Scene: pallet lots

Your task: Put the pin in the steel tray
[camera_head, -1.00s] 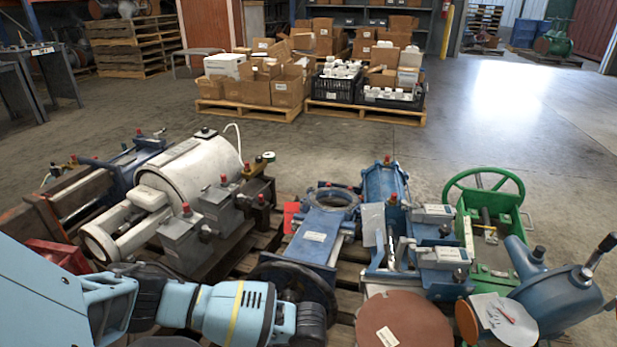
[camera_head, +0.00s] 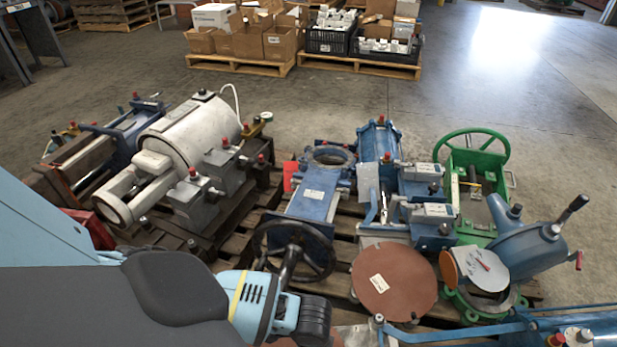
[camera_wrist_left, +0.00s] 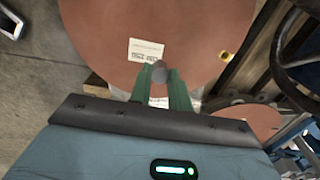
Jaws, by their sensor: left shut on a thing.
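In the left wrist view, my left gripper (camera_wrist_left: 162,88) has its green fingers closed on a small grey pin (camera_wrist_left: 160,71). The pin's rounded end shows between the fingertips; the rest is hidden by the fingers. A large red-brown disc with a white label (camera_wrist_left: 100,35) lies behind the pin; I cannot tell the gap between them. In the head view, my left arm comes in from the left and its fingers are out of sight. I cannot make out a steel tray in either view. My right gripper is not in view.
Pallets hold a white motor (camera_head: 190,135), a blue valve (camera_head: 318,195), a black handwheel (camera_head: 318,262), a red-brown disc (camera_head: 393,283) and a green handwheel frame (camera_head: 490,212). Blue pipework (camera_head: 520,325) lies at lower right. Open floor (camera_head: 560,120) lies behind, before boxed pallets (camera_head: 240,65).

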